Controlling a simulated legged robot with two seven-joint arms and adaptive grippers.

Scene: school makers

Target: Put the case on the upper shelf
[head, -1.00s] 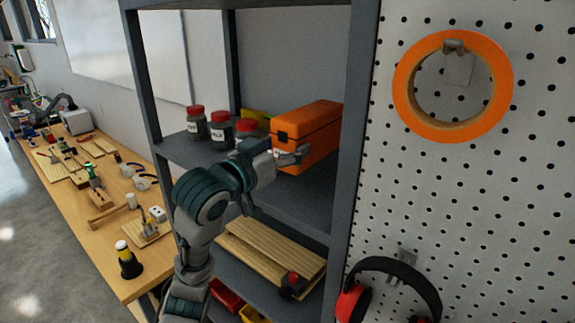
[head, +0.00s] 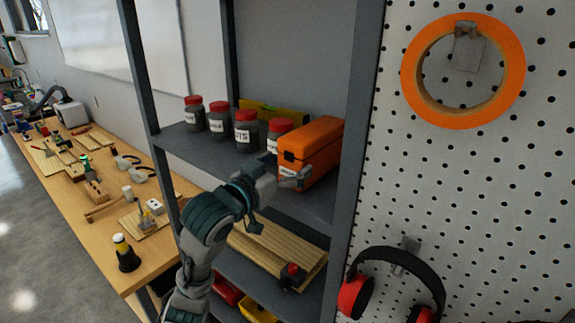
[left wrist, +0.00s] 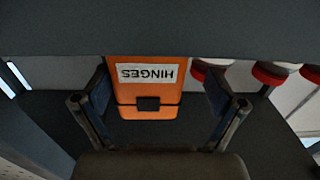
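The orange case (head: 318,146) sits upright on the upper shelf (head: 180,146), to the right of the jars. Its dark latch faces me. In the left wrist view, which shows the scene upside down, the case (left wrist: 140,92) bears a white "HINGES" label. My left gripper (head: 290,178) is at the front of the case, low on it. Its fingers (left wrist: 160,100) stand either side of the case, with a visible gap on the picture's right and little or none on the left. It looks open. The case's underside is hidden. My right gripper is not in view.
Several red-lidded jars (head: 246,132) and a yellow bin (head: 275,112) share the shelf. The rack's right post (head: 352,130) stands close to the case. Wooden planks (head: 275,250) lie on the shelf below. A pegboard (head: 500,190) with tape and headphones is at right.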

